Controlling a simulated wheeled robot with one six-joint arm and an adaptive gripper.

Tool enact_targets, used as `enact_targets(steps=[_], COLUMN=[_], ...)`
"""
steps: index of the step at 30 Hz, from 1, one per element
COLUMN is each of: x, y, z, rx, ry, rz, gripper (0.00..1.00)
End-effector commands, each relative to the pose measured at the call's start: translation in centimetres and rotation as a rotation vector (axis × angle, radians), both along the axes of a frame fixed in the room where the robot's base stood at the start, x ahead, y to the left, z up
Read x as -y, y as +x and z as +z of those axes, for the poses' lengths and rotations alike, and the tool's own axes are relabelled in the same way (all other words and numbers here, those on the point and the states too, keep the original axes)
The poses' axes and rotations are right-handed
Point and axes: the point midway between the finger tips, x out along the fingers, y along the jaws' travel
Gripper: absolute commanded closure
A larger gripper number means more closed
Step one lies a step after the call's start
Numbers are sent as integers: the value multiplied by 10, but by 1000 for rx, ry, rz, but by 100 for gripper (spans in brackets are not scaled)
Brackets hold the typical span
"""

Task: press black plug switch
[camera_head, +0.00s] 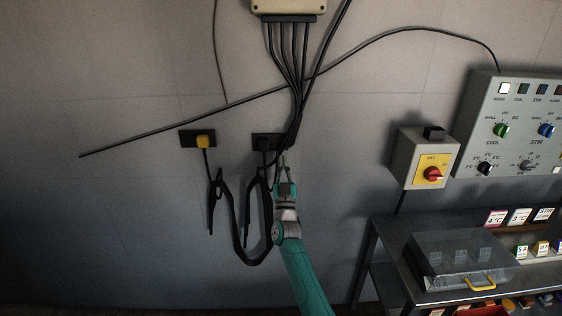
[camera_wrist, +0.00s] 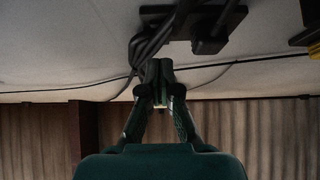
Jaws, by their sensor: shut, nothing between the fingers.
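A black plug (camera_head: 262,144) sits in a dark wall socket plate (camera_head: 258,136), left of the hanging cables. No separate switch can be made out on it. In the wrist view the plug (camera_wrist: 207,46) juts from its plate (camera_wrist: 228,18), up and to the right of the fingertips. My gripper (camera_head: 284,158) is shut and empty, just right of and slightly below the plug in the head view. In the wrist view my gripper (camera_wrist: 160,68) has its fingertips together, close to the black cables (camera_wrist: 152,46). Whether they touch the cables I cannot tell.
A yellow plug (camera_head: 203,142) sits in another plate to the left. A looped black cable (camera_head: 240,255) hangs below. A box with a red knob (camera_head: 432,174), a control panel (camera_head: 520,120) and a metal table (camera_head: 385,238) stand to the right.

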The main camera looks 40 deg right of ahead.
Motion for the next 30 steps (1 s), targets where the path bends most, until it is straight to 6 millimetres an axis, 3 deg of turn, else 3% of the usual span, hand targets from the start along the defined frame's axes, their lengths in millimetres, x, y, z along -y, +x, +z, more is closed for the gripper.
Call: enact_targets(steps=[15, 30], x=[-28, -33], y=[-41, -48], z=[-65, -75], rx=[-2, -1], ry=[0, 0], rz=[0, 1], gripper=[100, 100])
